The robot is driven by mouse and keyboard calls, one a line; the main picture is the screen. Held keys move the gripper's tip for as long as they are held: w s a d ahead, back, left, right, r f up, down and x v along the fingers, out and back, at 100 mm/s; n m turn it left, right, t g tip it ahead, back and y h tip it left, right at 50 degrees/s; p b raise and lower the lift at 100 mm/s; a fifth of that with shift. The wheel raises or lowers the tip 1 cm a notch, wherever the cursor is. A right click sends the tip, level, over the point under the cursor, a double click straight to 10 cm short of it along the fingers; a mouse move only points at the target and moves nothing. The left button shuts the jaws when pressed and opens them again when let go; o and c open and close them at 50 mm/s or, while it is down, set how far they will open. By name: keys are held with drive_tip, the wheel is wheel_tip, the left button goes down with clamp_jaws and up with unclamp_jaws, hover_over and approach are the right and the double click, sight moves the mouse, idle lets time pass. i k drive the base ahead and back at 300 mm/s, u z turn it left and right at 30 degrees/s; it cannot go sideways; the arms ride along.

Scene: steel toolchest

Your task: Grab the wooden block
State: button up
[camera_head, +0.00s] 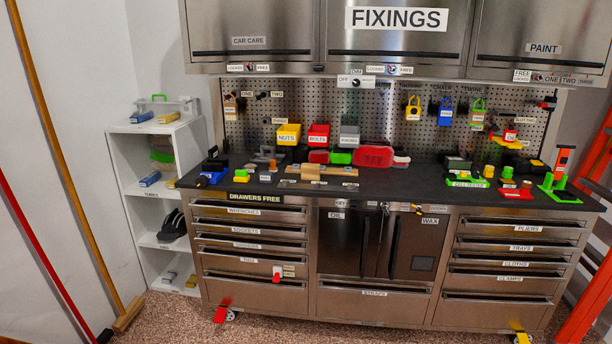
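A tan wooden block (310,171) lies on the dark worktop (225,183) of the steel toolchest, left of the middle. It seems to rest on or against a long, thin tan piece, but the detail is too small to tell. A red case (374,157) is to its right, and small bins stand behind it. My gripper is not in view, so its state and distance from the block do not show.
Behind the block are a yellow bin (289,134), a red bin (319,135) and a grey bin (349,136). Small labelled items crowd both worktop sides. Steel cabinets (396,30) overhang it. White shelves (150,190) stand left, and an orange ladder (590,300) right.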

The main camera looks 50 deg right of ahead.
sight(309, 171)
drive_tip(key=z, duration=0.1)
drive_tip(key=i, duration=0.95)
drive_tip(key=u, duration=0.05)
